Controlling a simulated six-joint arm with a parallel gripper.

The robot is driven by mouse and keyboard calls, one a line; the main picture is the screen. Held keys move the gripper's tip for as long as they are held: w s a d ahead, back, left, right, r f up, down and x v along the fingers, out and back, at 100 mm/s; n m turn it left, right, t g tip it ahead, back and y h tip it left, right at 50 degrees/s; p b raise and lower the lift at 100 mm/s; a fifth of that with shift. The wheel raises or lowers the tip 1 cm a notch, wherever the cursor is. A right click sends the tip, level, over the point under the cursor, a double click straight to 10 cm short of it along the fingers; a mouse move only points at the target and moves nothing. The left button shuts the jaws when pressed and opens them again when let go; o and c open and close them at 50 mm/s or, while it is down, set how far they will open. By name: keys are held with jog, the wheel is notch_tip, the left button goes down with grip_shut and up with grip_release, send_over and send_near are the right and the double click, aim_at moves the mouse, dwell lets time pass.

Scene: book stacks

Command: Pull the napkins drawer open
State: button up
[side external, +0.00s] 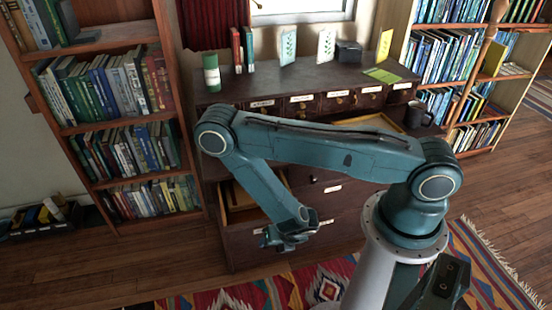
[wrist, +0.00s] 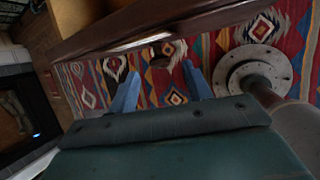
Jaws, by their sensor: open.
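A dark wooden drawer cabinet (side external: 330,80) has small labelled drawers in its top row and larger ones below. The labels are too small to read, so I cannot tell which is the napkins drawer. My gripper (side external: 288,238) is low in front of the cabinet's lower left drawers. In the wrist view my gripper (wrist: 162,82) has its two blue fingers apart with nothing between them. A brown drawer front (wrist: 150,25) with a pale label strip (wrist: 140,42) and a small knob (wrist: 168,48) lies just beyond the fingertips, apart from them.
A lower left drawer (side external: 240,200) stands partly open beside my gripper. A right drawer (side external: 372,118) is also pulled out, with a dark mug (side external: 417,116) near it. A green cylinder (side external: 211,73) and books stand on top. A patterned rug (side external: 270,292) covers the floor.

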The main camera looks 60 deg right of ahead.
jog(key=shift+v, duration=2.15)
jog(key=shift+w, duration=0.1)
jog(key=w+d+r+m+h, duration=0.15)
jog(key=w+r+m, duration=0.25)
jog(key=r+m, duration=0.6)
jog(key=w+d+r+m, duration=0.2)
jog(key=w+r+m, duration=0.3)
jog(key=r, duration=0.9)
jog(key=s+r+m+y, duration=0.2)
jog(key=s+r+m, duration=0.9)
jog(key=s+r, duration=0.7)
notch_tip(320, 180, up, 3)
jog(key=shift+s+a+f, duration=0.2)
jog(key=shift+s+f, duration=0.05)
jog(key=shift+s, duration=0.05)
